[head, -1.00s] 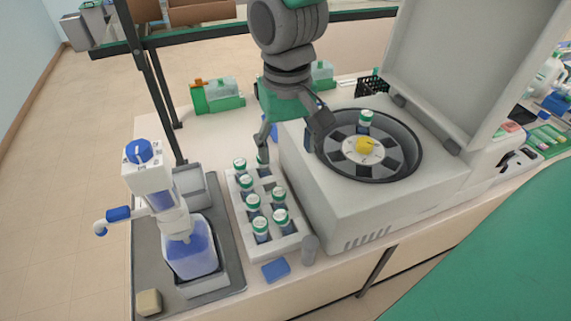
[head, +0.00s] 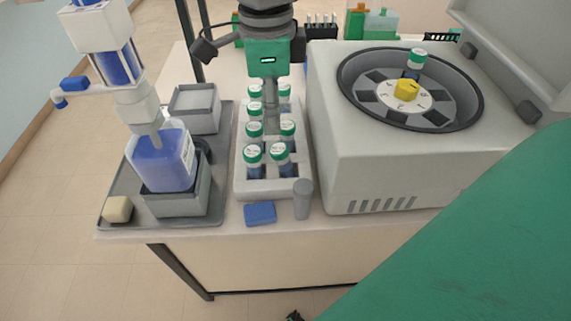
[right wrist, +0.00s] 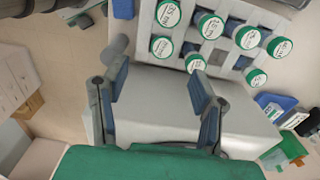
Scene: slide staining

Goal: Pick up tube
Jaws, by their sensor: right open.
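Several tubes with white-topped green caps (head: 253,155) stand upright in a pale rack (head: 271,188) on the bench. They also show at the top of the right wrist view, where one capped tube (right wrist: 195,63) is close to the fingers. Another tube (head: 416,61) stands in the rotor of the open centrifuge. My right gripper (head: 268,97) points down over the far part of the rack and partly hides tubes there. In the right wrist view its fingers (right wrist: 158,82) are apart with nothing between them. My left gripper is not in view.
The centrifuge (head: 400,170) stands right of the rack with its lid raised. A grey tray (head: 222,160) with a blue-filled bottle (head: 160,160) is to the left.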

